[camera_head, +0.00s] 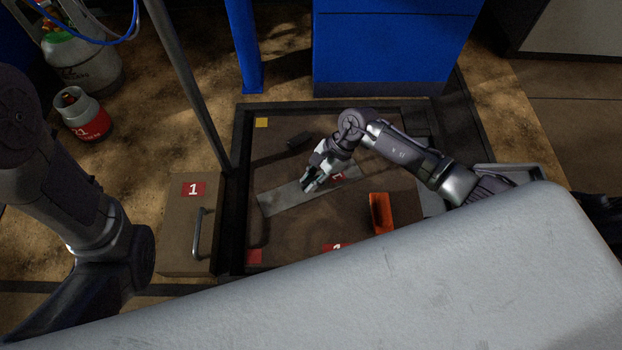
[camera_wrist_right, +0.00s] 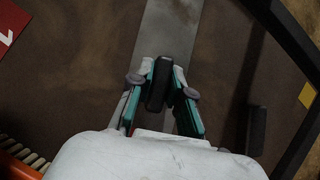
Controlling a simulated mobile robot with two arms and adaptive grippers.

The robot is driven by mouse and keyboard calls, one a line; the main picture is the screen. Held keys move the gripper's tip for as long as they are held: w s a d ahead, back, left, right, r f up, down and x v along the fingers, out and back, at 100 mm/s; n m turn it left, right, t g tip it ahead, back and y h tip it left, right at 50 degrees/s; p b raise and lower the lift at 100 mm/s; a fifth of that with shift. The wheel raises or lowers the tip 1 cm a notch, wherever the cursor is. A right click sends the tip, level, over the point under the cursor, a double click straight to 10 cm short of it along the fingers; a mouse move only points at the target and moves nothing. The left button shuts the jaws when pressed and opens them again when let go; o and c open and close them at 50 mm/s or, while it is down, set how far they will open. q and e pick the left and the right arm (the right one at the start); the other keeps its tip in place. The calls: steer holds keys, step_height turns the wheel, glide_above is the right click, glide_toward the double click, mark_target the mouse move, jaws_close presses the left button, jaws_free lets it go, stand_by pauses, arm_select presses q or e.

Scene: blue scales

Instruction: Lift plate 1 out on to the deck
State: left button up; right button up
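A brown plate marked with a red 1 label (camera_head: 193,188) lies on the ground left of the dark-framed recess. A metal bar handle (camera_head: 198,234) is on its right side. My right gripper (camera_head: 308,186) is inside the recess area, over a grey strip (camera_head: 279,202). In the right wrist view its teal-sided fingers (camera_wrist_right: 161,88) stand on either side of a black bar (camera_wrist_right: 159,82) above that strip. I cannot tell whether they touch the bar. My left arm shows at the left, but its gripper is not visible.
The recess floor holds an orange brush-like object (camera_head: 380,213) and a black block (camera_head: 299,140). A yellow marker (camera_head: 262,122) and a red marker (camera_head: 254,256) lie at its corners. A grey post (camera_head: 190,85) and a blue cabinet (camera_head: 390,50) stand nearby. Gas cylinders (camera_head: 83,114) are at upper left.

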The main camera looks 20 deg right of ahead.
steer(key=o, duration=0.4)
steer(key=v, duration=1.2)
steer(key=shift+r, duration=0.1)
